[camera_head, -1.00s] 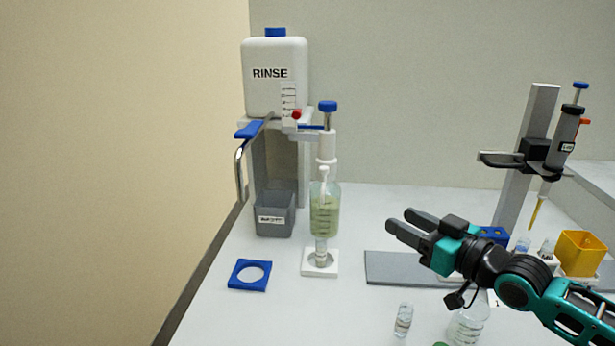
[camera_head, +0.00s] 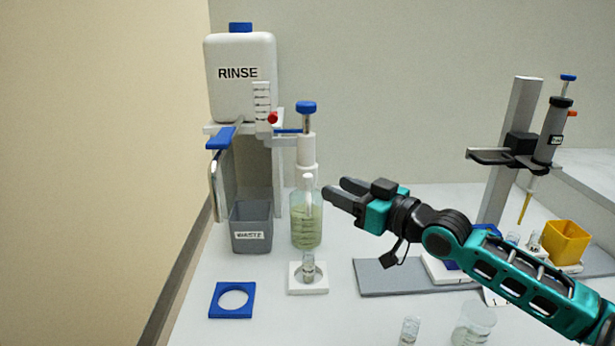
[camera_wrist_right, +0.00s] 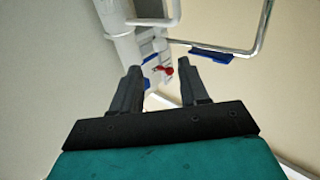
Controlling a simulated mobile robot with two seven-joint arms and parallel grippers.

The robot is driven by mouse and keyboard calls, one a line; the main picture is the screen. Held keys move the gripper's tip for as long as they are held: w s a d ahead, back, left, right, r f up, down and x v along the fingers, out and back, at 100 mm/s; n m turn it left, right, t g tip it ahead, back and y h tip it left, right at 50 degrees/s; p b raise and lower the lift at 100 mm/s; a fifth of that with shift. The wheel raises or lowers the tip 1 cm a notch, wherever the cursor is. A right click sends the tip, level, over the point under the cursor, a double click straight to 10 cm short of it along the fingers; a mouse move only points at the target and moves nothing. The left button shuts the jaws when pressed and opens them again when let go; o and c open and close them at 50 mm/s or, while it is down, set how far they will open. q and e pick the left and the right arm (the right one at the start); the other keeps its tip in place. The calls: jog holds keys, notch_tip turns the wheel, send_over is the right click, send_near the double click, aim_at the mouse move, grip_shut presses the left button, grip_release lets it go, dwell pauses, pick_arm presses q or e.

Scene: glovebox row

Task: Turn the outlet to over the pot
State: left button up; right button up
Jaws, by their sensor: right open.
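The outlet is a bent metal tube (camera_head: 215,178) with a blue paddle (camera_head: 221,138) at the left of the rinse stand; its end points down, left of the grey waste pot (camera_head: 251,228). The tube also shows in the right wrist view (camera_wrist_right: 264,22), with its blue paddle (camera_wrist_right: 211,54). My right gripper (camera_head: 338,190) is open and empty. In the head view it appears just right of the green-liquid bottle (camera_head: 306,228), apart from the tube and paddle. Which vessel is meant as the pot is not certain. My left gripper is not in view.
The white rinse tank (camera_head: 240,85) sits on the stand, with a red knob (camera_head: 272,118). A dispenser with a blue top (camera_head: 306,107) stands between gripper and stand. A blue ring (camera_head: 217,301) lies in front. A pipette stand (camera_head: 512,150) is at right.

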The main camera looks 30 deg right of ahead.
aim_at(308, 175)
jog(key=shift+x, duration=4.6)
jog(key=shift+a, duration=0.1)
jog(key=shift+c, duration=0.2)
jog(key=c, duration=0.7)
jog(key=shift+r, duration=0.1)
grip_shut()
jog(key=shift+r, duration=0.1)
